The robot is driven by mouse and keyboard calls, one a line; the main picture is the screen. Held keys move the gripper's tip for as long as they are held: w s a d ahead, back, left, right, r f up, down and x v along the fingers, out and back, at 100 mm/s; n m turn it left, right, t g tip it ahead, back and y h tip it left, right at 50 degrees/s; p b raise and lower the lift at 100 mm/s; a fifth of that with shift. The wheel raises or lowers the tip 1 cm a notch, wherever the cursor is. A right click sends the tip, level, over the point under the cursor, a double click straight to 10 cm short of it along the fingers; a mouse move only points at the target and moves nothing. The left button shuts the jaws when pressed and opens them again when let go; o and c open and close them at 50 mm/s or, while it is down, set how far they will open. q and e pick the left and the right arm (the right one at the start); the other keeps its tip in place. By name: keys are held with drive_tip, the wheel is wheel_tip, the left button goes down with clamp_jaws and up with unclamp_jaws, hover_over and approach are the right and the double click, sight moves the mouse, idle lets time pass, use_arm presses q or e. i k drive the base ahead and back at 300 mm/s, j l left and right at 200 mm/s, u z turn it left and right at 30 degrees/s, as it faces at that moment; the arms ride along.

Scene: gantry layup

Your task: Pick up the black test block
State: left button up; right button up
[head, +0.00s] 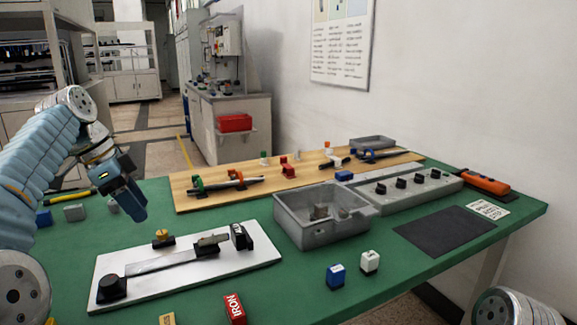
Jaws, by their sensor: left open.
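Several dark pieces could be the black test block, and I cannot tell which one it is. One black block (241,237) stands at the right end of the white plate (206,277). Several small black pieces (401,182) sit in a row on the long grey holder (420,194) at the right. My left gripper (136,213) is open above the green table's left side, pointing down, behind and left of the white plate. It is apart from all these dark pieces. Its fingertips are small and partly merge with its body. My right gripper is out of view.
A grey bin (290,226) stands mid-table. A blue block (336,275), a white block (370,262) and a red IRON block (235,309) lie near the front. Grey blocks (75,212) lie at left. A wooden board (230,189) with tools lies behind. A dark mat (445,231) is bare.

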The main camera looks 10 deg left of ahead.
sight(237, 233)
drive_tip(key=k+l, duration=1.2)
